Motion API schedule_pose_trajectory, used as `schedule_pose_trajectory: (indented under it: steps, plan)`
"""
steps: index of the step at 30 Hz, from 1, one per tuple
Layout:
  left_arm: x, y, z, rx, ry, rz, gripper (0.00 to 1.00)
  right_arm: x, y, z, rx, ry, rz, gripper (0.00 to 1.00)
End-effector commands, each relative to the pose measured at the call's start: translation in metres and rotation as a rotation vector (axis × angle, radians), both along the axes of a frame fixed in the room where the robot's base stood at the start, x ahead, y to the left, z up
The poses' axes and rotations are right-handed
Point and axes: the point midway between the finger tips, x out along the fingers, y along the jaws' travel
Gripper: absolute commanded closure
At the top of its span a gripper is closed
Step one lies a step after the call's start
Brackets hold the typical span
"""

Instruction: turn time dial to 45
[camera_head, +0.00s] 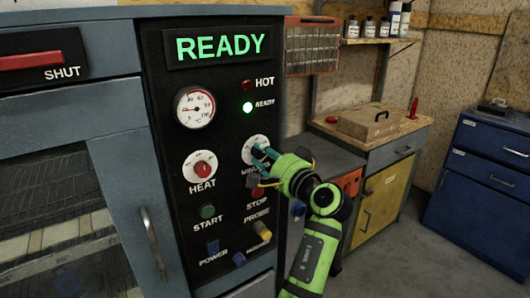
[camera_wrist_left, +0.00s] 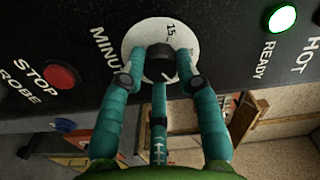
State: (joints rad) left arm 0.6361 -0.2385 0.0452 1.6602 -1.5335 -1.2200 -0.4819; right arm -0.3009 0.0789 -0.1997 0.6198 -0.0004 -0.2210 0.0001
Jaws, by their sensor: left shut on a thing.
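The time dial, a white disc with a dark knob labelled MINUTES, is on the black control panel (camera_head: 229,165). Its white face (camera_head: 251,141) shows partly in the head view. In the left wrist view the dial face (camera_wrist_left: 170,29) shows the number 15 near its top and the dark knob (camera_wrist_left: 159,68) in its middle. My left gripper (camera_head: 262,158) has its teal fingers around the knob and is shut on it. In the left wrist view the gripper (camera_wrist_left: 160,72) covers the dial's lower part, so other numbers and the exact setting are hidden. My right gripper is not in view.
The READY display (camera_head: 220,46) is lit green, and so is the READY lamp (camera_head: 247,107). The HEAT knob (camera_head: 201,168) and START button (camera_head: 207,211) are left of the dial. The red STOP button (camera_wrist_left: 61,77) is close to my fingers. A workbench (camera_head: 370,145) stands at the right.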

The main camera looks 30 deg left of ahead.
Motion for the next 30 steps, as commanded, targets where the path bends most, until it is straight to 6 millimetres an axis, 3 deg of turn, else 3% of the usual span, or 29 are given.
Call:
schedule_pose_trajectory:
  steps: [1,11,12,13,14,24,30]
  plan:
    - [0.001,0.0,0.007,0.016,-0.007,-0.003,1.0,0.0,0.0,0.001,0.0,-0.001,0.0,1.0]
    - [0.001,0.0,0.007,0.017,-0.006,-0.003,1.0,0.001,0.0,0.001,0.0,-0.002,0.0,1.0]
    - [0.001,0.0,0.007,0.017,-0.006,-0.003,0.6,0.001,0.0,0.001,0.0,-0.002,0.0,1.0]
    - [0.001,0.0,0.007,0.017,-0.007,-0.004,0.48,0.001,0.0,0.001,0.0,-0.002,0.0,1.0]
    - [0.001,0.0,0.007,0.016,-0.006,-0.004,0.44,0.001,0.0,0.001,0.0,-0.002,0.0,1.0]
    - [0.001,0.0,0.004,0.009,-0.001,-0.004,0.44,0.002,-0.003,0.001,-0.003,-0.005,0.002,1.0]
    - [0.001,0.0,0.029,0.007,-0.005,-0.003,0.44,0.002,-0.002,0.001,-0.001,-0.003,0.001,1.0]
